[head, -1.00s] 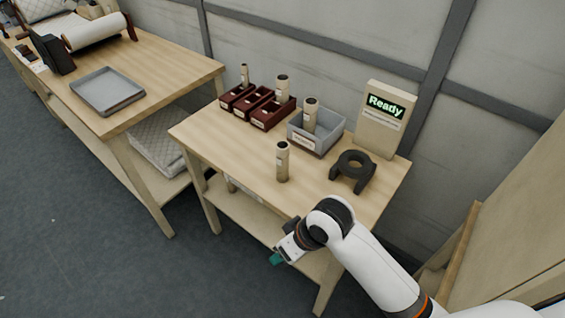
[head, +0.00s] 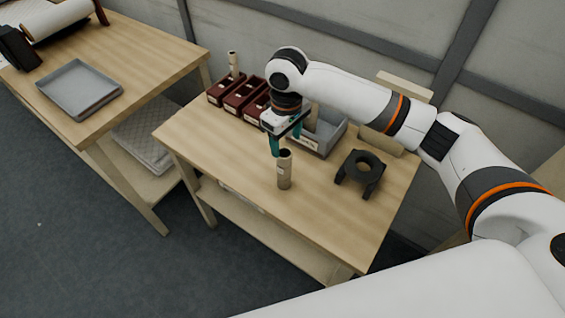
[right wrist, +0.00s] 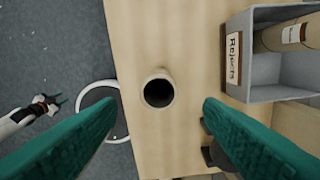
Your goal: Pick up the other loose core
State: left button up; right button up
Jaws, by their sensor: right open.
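A loose beige core (head: 284,172) stands upright on the small wooden table. The right wrist view shows its open dark top (right wrist: 159,91) between and slightly beyond my finger tips. My right gripper (head: 286,141) is open and empty, pointing down just above the core; its two teal fingers (right wrist: 160,108) are apart on either side.
Maroon bins (head: 222,92) stand at the back left of the table, one with an upright core (head: 233,63). A grey tray (head: 80,88) lies on the other table. The table's front left is clear.

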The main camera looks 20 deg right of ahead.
aim_at(284, 153)
notch_tip(284, 153, down, 3)
jog(key=shift+f, duration=0.1)
notch_tip(284, 153, down, 4)
jog(key=shift+w+a+f+p, duration=0.1)
jog(key=shift+p, duration=0.75)
jog(key=shift+f, duration=0.55)
jog(key=shift+w, duration=0.1)
jog(key=c, duration=0.8)
jog(key=shift+c, duration=1.3)
pick_arm(q)
jog(key=shift+s+r, duration=0.8)
jog(key=shift+r, duration=0.2)
